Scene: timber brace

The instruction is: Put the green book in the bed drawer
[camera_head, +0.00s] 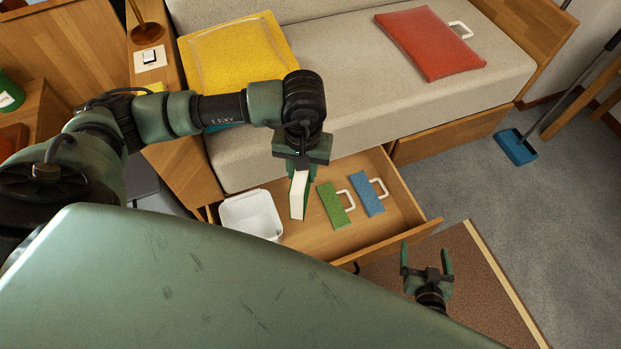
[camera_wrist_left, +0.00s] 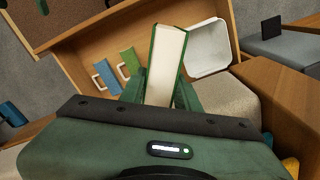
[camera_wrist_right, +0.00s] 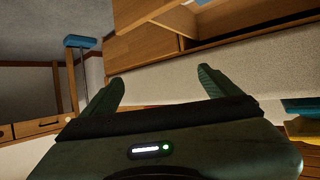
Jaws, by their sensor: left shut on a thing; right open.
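The green book (camera_head: 298,195) is held upright in my left gripper (camera_head: 301,168), its white page edge facing the head camera. In the left wrist view the book (camera_wrist_left: 165,65) stands between the two fingers (camera_wrist_left: 160,90), its far end over the drawer. The bed drawer (camera_head: 405,208) is pulled open under the bed, and the book is above or inside its left half; I cannot tell whether it touches the floor. My right gripper (camera_head: 427,262) is open and empty in front of the drawer's right corner; its spread fingers show in the right wrist view (camera_wrist_right: 160,85).
In the drawer are a white bin (camera_head: 252,215), a green handled block (camera_head: 333,204) and a blue handled block (camera_head: 367,193). A blue broom (camera_head: 516,147) stands at right.

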